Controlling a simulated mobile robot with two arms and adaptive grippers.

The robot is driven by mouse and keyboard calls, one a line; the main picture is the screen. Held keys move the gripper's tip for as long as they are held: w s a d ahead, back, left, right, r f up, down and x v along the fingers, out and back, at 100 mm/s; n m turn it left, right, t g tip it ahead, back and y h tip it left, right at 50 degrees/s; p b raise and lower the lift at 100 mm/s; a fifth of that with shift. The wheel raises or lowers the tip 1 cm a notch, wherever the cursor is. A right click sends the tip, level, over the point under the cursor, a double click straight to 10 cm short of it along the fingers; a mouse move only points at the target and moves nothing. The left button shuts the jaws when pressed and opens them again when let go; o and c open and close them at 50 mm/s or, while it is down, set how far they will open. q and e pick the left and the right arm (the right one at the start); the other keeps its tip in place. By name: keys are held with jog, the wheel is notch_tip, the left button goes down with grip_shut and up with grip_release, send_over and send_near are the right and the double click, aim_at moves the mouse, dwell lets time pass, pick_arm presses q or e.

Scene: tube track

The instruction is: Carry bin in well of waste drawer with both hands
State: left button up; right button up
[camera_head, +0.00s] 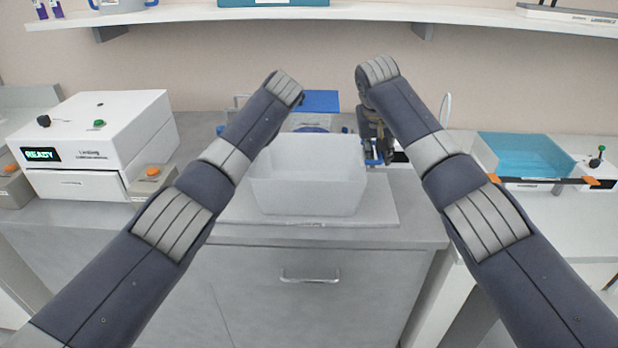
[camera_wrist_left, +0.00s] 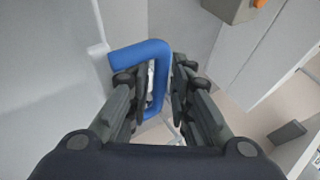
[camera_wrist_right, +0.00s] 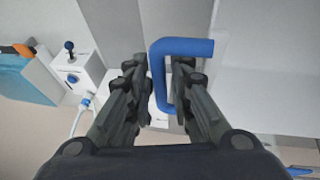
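The bin (camera_head: 305,178) is a pale, see-through, open-topped tub in the middle of the head view, upright and looking empty. It is at the grey slab (camera_head: 385,208) on top of the drawer cabinet; I cannot tell whether it touches. In the head view my left forearm hides the left fingers and most of that handle.
The drawer front (camera_head: 308,255) with its metal pull is below the bin. A white machine reading READY (camera_head: 95,140) stands left. A blue-topped tank (camera_head: 525,155) stands right. A blue panel (camera_head: 322,101) is behind the bin. A shelf (camera_head: 330,13) runs above.

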pick_arm(q)
grip_shut()
pick_arm(e)
grip_shut()
pick_arm(q)
jog(key=shift+r, duration=0.1)
pick_arm(e)
jog(key=shift+r, duration=0.15)
